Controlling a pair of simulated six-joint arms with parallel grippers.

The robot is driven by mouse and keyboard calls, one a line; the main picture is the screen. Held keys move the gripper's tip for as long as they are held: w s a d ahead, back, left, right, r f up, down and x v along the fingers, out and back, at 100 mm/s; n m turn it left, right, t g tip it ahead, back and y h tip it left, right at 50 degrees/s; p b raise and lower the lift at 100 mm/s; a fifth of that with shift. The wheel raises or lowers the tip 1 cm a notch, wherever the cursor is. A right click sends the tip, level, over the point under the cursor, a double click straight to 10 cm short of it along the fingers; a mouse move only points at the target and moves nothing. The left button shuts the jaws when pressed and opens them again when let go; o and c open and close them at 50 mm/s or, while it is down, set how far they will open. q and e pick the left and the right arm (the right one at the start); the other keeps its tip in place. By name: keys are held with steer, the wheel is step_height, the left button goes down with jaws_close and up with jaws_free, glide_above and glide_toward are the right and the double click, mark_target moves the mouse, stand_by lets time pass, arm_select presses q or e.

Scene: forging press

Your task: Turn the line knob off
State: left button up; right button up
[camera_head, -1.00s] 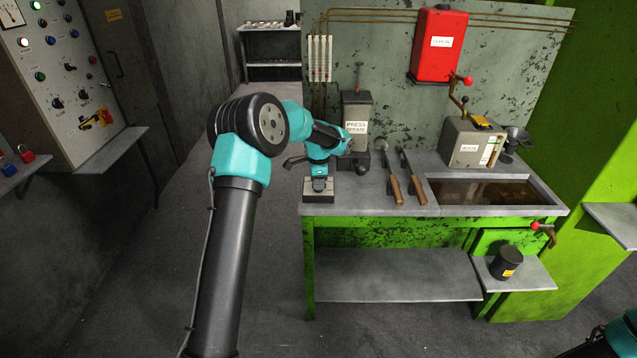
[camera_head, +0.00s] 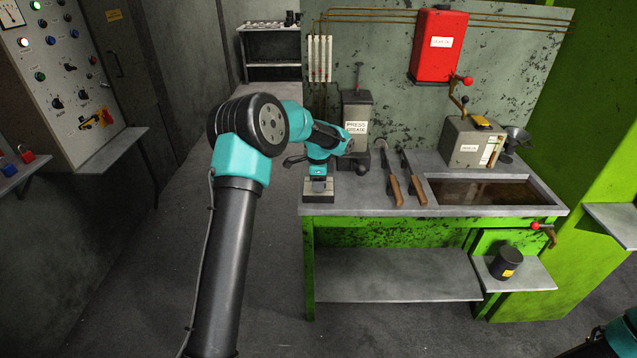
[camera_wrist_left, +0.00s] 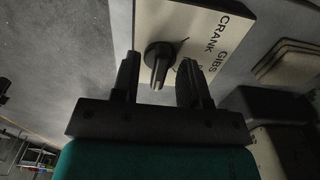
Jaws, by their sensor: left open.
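The line knob is a black rotary knob (camera_wrist_left: 158,58) on a pale plate (camera_wrist_left: 192,18) lettered "CRANK" and "GIBS"; a third word is mostly hidden by a finger. My left gripper (camera_wrist_left: 160,82) is open, with one finger on each side of the knob and gaps showing between. In the head view my left gripper (camera_head: 319,182) is over a small box (camera_head: 318,196) at the bench's left front corner and hides the knob. Which word the knob points at is not clear. My right gripper is out of view; part of my right arm shows at the lower right.
A "PRESS GREASE" dispenser (camera_head: 356,110) stands just behind my left wrist. Two wooden-handled tools (camera_head: 395,188) lie to the right on the bench (camera_head: 350,207), before a sunken tray (camera_head: 485,180). A crank box (camera_head: 470,142) stands behind the tray.

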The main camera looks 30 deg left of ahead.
arm_select(q)
steer(key=shift+r, duration=0.1)
step_height(320, 180, up, 17)
stand_by(0.8)
